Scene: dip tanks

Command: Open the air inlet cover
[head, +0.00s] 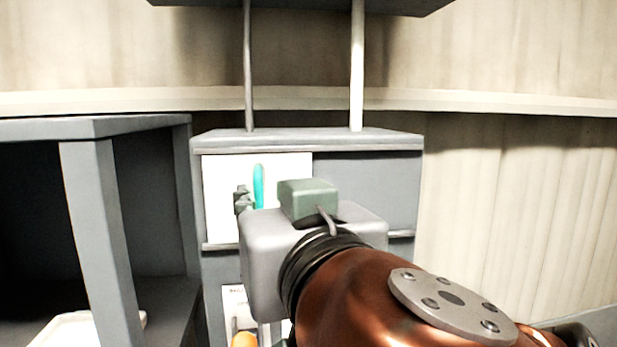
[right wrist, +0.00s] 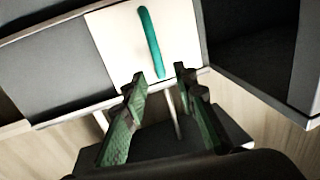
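A white panel with an upright teal handle (head: 258,187) is on the front of a grey cabinet; I take this panel (head: 222,180) to be the air inlet cover. It lies flat against the front. My right gripper (head: 243,201) reaches in from the lower right, and its body hides the panel's lower right part. In the right wrist view, the gripper (right wrist: 162,77) is open and empty, with green-padded fingers spread apart. My left gripper is out of view.
The grey cabinet (head: 370,180) carries two upright posts on top. An open dark shelf unit (head: 95,190) stands close at left, with a pale object (head: 75,330) low in front. An orange rounded item (head: 245,340) is low below the panel.

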